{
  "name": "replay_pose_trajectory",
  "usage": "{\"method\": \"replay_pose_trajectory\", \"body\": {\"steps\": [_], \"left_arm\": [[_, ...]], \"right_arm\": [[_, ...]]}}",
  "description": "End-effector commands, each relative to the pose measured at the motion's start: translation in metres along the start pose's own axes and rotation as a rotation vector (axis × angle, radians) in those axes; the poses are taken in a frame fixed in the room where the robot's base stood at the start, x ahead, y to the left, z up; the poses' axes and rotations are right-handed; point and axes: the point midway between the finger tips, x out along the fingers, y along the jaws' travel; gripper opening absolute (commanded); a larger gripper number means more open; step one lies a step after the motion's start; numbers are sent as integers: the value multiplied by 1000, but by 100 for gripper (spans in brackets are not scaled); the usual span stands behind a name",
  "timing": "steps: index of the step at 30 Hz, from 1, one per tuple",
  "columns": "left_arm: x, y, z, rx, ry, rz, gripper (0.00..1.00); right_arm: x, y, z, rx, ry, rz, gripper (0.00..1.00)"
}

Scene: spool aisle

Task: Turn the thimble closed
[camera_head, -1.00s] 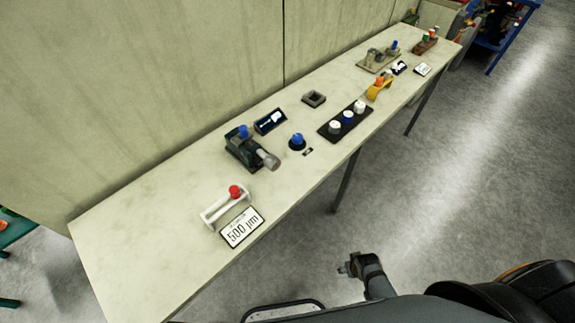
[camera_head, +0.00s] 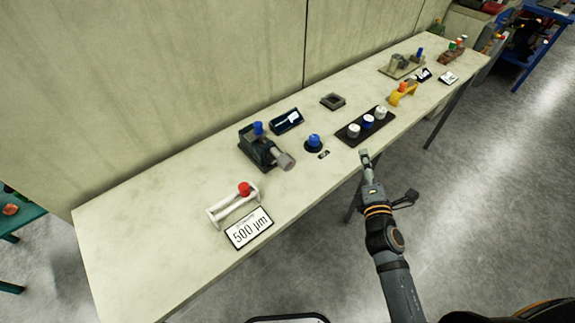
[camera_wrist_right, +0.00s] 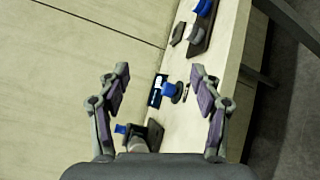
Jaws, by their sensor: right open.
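The micrometer device (camera_head: 258,147) has a dark green body with a blue knob (camera_head: 258,128) on top, and stands on the left half of the long table. Its grey cylindrical thimble (camera_head: 285,161) points toward the table's front edge. My right gripper (camera_head: 389,177) is open and empty, in front of the table's edge and to the right of the thimble, apart from it. In the right wrist view the device (camera_wrist_right: 155,132) is low between my open fingers (camera_wrist_right: 160,78), partly hidden by the gripper's body. My left gripper is not in view.
A small dark display (camera_head: 287,121) and a blue knob on a round black base (camera_head: 314,141) stand right of the device. A white bracket with a red knob (camera_head: 244,189) and a "500 µm" card (camera_head: 249,228) lie left. A black strip with knobs (camera_head: 350,141) is farther right.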

Motion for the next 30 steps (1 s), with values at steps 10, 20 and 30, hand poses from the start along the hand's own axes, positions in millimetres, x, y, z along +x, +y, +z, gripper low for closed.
{"method": "replay_pose_trajectory", "body": {"steps": [10,20,30], "left_arm": [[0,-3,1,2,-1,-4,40],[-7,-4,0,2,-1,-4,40],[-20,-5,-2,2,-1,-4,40]], "right_arm": [[-35,14,-147,-912,426,567,65],[-28,19,-164,-955,450,606,65],[23,38,-206,-953,451,605,65]]}}
